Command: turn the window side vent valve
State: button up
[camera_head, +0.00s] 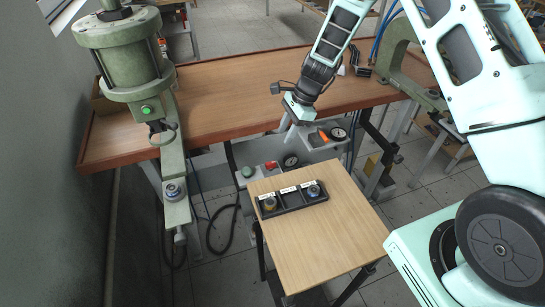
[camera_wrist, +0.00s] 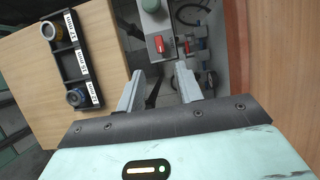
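Two small valve units sit below the front edge of the bench. The window-side unit, on the left, has a red valve handle (camera_head: 270,165) between a green button (camera_head: 247,172) and a round gauge (camera_head: 291,160). The other unit has an orange-red handle (camera_head: 323,136) beside a gauge (camera_head: 338,132). My gripper (camera_head: 288,131) hangs above and behind the left unit, apart from it. In the wrist view the red handle (camera_wrist: 158,45) lies ahead of the fingertips. My gripper (camera_wrist: 158,88) is open, with nothing between its fingers.
A wooden side table (camera_head: 305,245) stands in front, with a black labelled tray (camera_head: 291,205) holding two round parts. The brown bench top (camera_head: 215,100) is behind the valves. A green press (camera_head: 125,55) stands at the left; a window (camera_head: 60,12) is beyond it.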

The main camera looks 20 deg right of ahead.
aim_at(271, 162)
jog(key=p+x, duration=0.2)
jog(key=x, duration=0.9)
jog(key=shift+a+f, duration=0.25)
jog(key=shift+f, duration=0.05)
grip_shut()
